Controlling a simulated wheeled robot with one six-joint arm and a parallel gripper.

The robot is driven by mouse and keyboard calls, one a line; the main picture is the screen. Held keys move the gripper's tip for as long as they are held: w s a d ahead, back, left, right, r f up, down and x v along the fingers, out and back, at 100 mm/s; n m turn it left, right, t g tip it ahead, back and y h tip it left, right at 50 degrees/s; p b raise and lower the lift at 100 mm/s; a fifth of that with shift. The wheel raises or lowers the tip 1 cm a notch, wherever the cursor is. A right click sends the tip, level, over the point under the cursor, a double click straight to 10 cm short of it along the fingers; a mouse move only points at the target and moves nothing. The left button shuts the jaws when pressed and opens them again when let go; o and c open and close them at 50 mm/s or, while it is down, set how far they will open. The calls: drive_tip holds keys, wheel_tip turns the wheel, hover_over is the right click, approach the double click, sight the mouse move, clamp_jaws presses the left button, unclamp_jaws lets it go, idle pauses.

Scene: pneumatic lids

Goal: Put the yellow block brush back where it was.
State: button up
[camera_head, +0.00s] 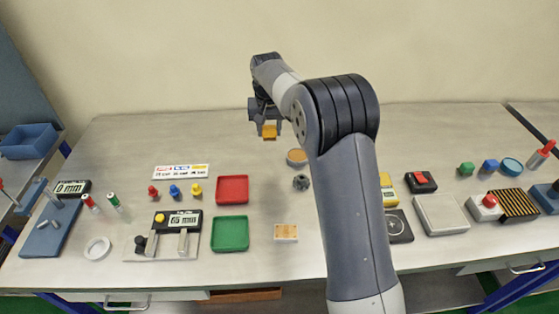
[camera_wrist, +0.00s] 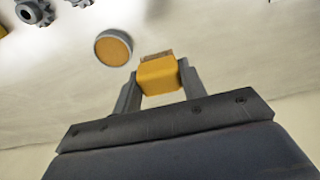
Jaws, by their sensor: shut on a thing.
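The yellow block brush (camera_head: 269,131) is held up above the back part of the table, left of my arm in the head view. My gripper (camera_head: 267,122) is shut on it. In the wrist view the yellow brush (camera_wrist: 158,76) sits between the two fingers of my gripper (camera_wrist: 160,84), with a brownish bristle strip at its far edge. A round orange-topped disc with a grey rim (camera_wrist: 114,48) lies on the table beside it in the wrist view; the head view shows the disc (camera_head: 297,157) right of and below the brush.
A dark gear (camera_head: 301,183), a red tray (camera_head: 232,190), a green tray (camera_head: 230,234) and an orange-and-white block (camera_head: 286,232) lie nearer. Several coloured pieces and gauges stand left. Boxes and a red button (camera_head: 490,201) stand right.

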sight(270, 160)
drive_tip(key=shift+w+a+f, duration=0.1)
drive_tip(key=shift+w+f, duration=0.05)
drive_tip(key=shift+w, duration=0.05)
wheel_tip(270, 160, down, 10)
drive_tip(key=shift+w+r+p, duration=0.1)
drive_tip(key=shift+r+p, duration=0.1)
drive_tip(key=shift+p, duration=0.75)
drive_tip(key=shift+f, duration=0.2)
drive_tip(key=o, duration=0.9)
drive_tip(key=shift+o, duration=0.2)
drive_tip(key=shift+r, duration=0.15)
drive_tip(key=r, duration=0.4)
drive_tip(key=s+r+b, duration=0.1)
drive_tip(key=r, duration=0.3)
drive_tip(key=s+r+b, duration=0.1)
drive_tip(key=r, duration=0.3)
